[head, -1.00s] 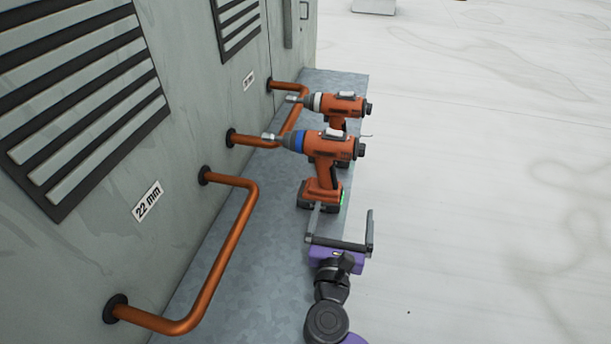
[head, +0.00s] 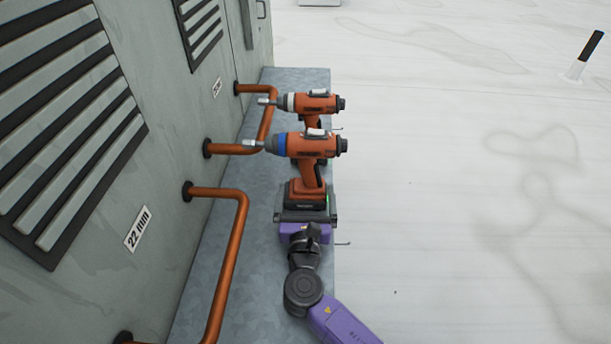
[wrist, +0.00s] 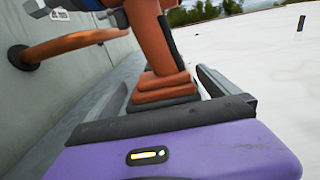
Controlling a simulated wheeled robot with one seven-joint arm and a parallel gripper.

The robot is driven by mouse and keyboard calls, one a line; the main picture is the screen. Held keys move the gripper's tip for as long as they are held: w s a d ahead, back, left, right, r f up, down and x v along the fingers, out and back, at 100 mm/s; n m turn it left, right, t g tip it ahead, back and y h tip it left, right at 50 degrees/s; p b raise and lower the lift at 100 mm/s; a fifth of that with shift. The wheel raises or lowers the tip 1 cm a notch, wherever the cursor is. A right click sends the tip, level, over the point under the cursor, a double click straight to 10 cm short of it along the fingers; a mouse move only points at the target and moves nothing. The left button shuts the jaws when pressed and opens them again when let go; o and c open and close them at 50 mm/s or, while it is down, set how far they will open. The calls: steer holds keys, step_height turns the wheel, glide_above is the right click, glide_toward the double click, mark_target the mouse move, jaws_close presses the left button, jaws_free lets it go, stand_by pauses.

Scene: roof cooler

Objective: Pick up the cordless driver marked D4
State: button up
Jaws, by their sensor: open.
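Two orange cordless drivers stand upright on a grey metal ledge (head: 190,290). The nearer driver (head: 308,147) has a blue collar and the farther driver (head: 320,103) has a white collar. I cannot read a D4 mark on either. My gripper (head: 306,203) is open at the base of the nearer driver. In the wrist view, the nearer driver's handle and battery base (wrist: 162,85) stand between the two fingers of my gripper (wrist: 164,92). I cannot tell whether either finger touches the base.
Copper pipes (head: 235,245) stick out from the grey cooler wall on the left, over the ledge. A 22 mm label (head: 138,229) and louvred vents (head: 55,120) are on that wall. The pale roof (head: 450,200) right of the ledge is mostly clear.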

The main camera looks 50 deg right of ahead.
steer(key=shift+x, duration=1.45)
steer(key=shift+c, duration=0.4)
